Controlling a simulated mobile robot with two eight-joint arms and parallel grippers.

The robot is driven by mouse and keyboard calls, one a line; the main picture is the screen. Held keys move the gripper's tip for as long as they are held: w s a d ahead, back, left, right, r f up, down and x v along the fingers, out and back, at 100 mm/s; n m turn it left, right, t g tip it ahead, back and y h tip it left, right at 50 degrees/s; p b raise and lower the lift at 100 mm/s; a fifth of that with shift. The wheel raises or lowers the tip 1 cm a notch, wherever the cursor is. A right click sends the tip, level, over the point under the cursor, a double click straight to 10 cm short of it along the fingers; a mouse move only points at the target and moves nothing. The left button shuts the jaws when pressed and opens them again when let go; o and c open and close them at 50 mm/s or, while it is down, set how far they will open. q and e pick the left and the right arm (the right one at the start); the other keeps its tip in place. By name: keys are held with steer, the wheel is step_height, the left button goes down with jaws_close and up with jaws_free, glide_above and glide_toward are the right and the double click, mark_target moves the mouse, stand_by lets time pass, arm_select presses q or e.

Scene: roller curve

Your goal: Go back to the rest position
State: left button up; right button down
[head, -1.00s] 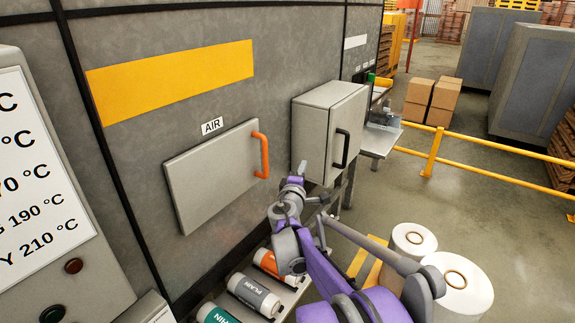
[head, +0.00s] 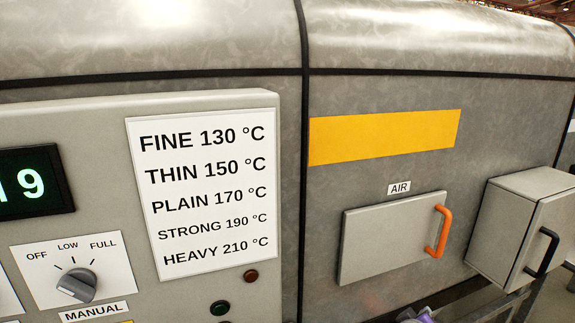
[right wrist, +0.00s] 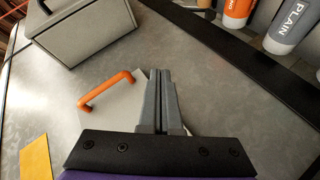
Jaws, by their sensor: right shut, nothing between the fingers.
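My right gripper (right wrist: 162,100) shows in the right wrist view with its two grey fingers together and nothing between them. It is in front of the grey AIR panel (right wrist: 110,105) with the orange handle (right wrist: 105,90), and looks apart from the handle. In the head view the AIR panel (head: 390,240) lies flat against the machine wall, and its orange handle (head: 438,232) is clear. Only a small purple piece of my right arm shows at the bottom edge of the head view. My left gripper is in neither view.
A grey box with a black handle (head: 530,225) juts from the wall at the right. A control panel with a temperature list (head: 205,185) and a knob (head: 77,286) stands at the left. Labelled rolls, one orange (right wrist: 238,12) and one PLAIN (right wrist: 290,25), sit below.

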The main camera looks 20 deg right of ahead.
steer(key=s+a+f+y, duration=0.2)
steer(key=a+f+y, duration=0.1)
steer(key=a, duration=0.7)
steer(key=s+a+f+y, duration=0.2)
steer(key=a+f+y, duration=0.2)
steer(key=a, duration=0.6)
steer(key=s+a+f+y, duration=0.3)
steer(key=a+f+y, duration=0.1)
steer(key=a, duration=0.5)
steer(key=shift+a+f+g, duration=0.4)
steer(key=shift+f, duration=0.35)
steer(key=c, duration=1.6)
jaws_free()
